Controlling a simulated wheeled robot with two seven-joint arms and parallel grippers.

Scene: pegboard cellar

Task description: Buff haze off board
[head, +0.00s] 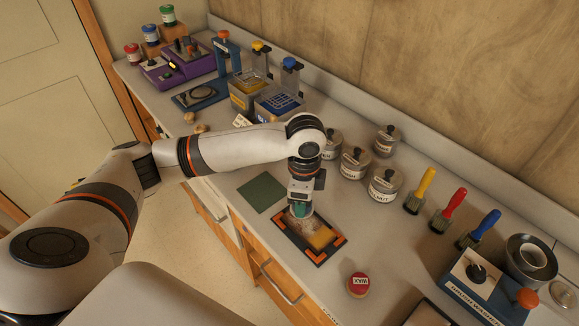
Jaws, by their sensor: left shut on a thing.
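My left gripper (301,210) points down over the board (318,236). It is shut on a teal-green thing, most likely a buffing pad or cloth (300,210), which is mostly hidden by the fingers. The board lies in a black frame with orange corners (317,257). Its upper left part looks pale and speckled, and its lower right part is yellow-orange. The held thing is at the upper left end of the board; I cannot tell whether it touches. A flat dark green square (262,192) lies to the left of the frame. My right gripper is not in view.
A red-topped wax tin (359,285) stands right of the frame. Several lidded jars (384,186) stand behind it. Yellow, red and blue brushes (447,212) stand at right, near a blue machine (475,285). Clear bins (279,103) and a purple case (186,60) are at back left.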

